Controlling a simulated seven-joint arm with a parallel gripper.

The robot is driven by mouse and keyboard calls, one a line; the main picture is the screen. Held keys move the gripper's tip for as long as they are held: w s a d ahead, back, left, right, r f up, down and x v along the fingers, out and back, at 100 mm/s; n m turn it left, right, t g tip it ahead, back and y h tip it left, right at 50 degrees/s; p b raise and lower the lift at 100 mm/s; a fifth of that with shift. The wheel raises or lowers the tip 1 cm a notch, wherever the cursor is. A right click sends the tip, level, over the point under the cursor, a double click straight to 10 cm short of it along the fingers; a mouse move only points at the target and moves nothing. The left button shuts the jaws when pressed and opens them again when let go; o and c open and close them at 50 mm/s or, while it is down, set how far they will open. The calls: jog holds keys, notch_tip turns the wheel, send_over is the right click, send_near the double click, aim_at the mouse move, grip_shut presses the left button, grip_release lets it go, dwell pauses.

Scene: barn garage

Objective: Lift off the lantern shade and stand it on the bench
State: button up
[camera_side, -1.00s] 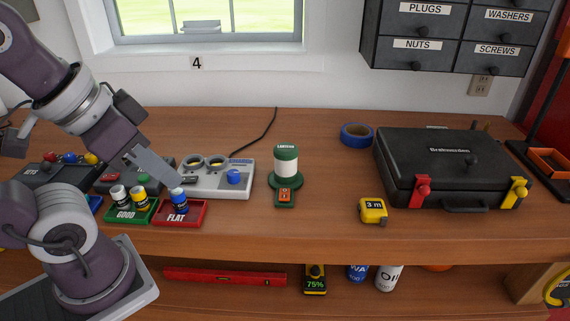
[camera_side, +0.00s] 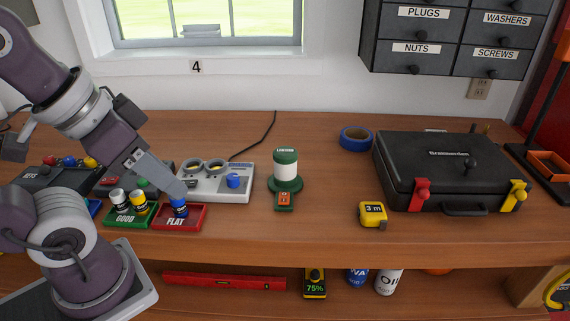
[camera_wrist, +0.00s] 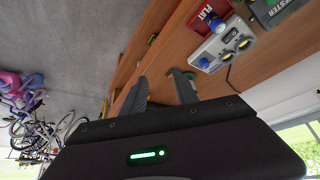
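The lantern stands upright on the bench (camera_side: 330,225). It has a green base (camera_side: 285,200) with an orange switch panel at the front. Its white shade (camera_side: 285,170) with a green top labelled LANTERN sits on the base. My gripper (camera_side: 180,193) is well to the left of the lantern, over the red FLAT tray, and overlaps the top of a blue battery there in the side view; I cannot tell if they touch. In the wrist view my gripper (camera_wrist: 160,74) has its two fingers apart with nothing seen held between them.
The grey tester (camera_side: 215,190) stands between my gripper and the lantern. Right of the lantern are blue tape (camera_side: 356,139), a yellow tape measure (camera_side: 373,213) and a black case (camera_side: 440,170). The bench around the lantern is mostly clear.

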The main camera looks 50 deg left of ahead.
jog(key=o, duration=0.8)
jog(key=n+g, duration=0.4)
jog(key=n, duration=0.5)
send_over(285, 150)
jog(key=s+d, duration=0.4)
jog(key=s, duration=0.5)
jog(key=f, duration=0.2)
jog(key=w+a+f+n, duration=0.1)
jog(key=w+f, duration=0.2)
jog(key=w+a+f+n+g, duration=0.1)
jog(key=w+f+n, duration=0.1)
jog(key=w+f, duration=0.1)
jog(key=w+a+f+n, duration=0.1)
jog(key=w+a+f, duration=0.1)
jog(key=w+f, duration=0.1)
jog(key=shift+f+g, duration=0.3)
jog(key=shift+f, duration=0.2)
jog(key=shift+n, duration=0.3)
jog(key=f, duration=0.7)
jog(key=shift+s+d+f, duration=0.1)
jog(key=shift+d, duration=0.2)
